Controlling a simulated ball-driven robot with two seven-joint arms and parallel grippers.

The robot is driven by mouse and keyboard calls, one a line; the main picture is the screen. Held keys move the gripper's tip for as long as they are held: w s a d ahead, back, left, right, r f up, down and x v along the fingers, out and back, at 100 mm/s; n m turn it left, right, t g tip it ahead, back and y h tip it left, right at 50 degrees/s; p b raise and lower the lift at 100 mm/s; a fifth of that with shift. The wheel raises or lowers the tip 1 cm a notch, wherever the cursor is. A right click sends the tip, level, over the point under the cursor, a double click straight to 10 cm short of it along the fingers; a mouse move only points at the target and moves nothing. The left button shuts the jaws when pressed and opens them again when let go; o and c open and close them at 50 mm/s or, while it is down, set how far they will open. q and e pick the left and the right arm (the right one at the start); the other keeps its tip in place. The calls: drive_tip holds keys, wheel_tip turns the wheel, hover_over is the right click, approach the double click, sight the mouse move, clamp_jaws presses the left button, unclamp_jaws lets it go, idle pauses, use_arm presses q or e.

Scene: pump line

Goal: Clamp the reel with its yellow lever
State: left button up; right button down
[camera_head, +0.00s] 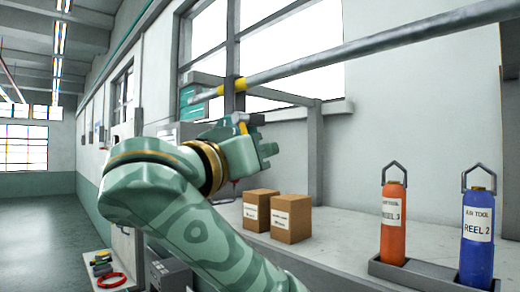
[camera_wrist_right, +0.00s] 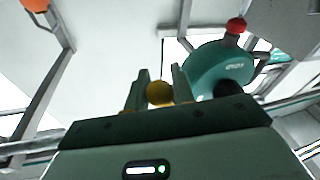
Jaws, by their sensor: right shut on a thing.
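My right gripper (camera_head: 256,134) is raised in front of the wall, below the overhead pipe. In the right wrist view its two fingers (camera_wrist_right: 160,88) are shut on a round yellow knob (camera_wrist_right: 160,93), taken as the end of the yellow lever. A teal round reel (camera_wrist_right: 218,70) with a red knob shows just right of the fingers, close to them. In the head view a teal part (camera_head: 187,97) hangs below the pipe's left end, partly hidden behind other parts. How the lever joins the reel is hidden. My left gripper is not in view.
The grey pipe (camera_head: 350,48) with yellow bands crosses above. Two cardboard boxes (camera_head: 292,218) stand on the bench. An orange cylinder marked REEL 3 (camera_head: 393,225) and a blue one marked REEL 2 (camera_head: 477,240) stand in a grey rack (camera_head: 425,272) at right. The floor at left is open.

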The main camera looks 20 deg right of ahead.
drive_tip(key=shift+w+m, duration=0.1)
drive_tip(key=shift+m, duration=0.2)
drive_tip(key=c, duration=1.2)
unclamp_jaws()
drive_tip(key=shift+c, duration=0.2)
drive_tip(key=shift+o, duration=0.3)
drive_tip(key=shift+s+d, duration=0.1)
drive_tip(key=shift+s, duration=0.1)
drive_tip(key=shift+w, duration=0.1)
drive_tip(key=shift+f, duration=0.1)
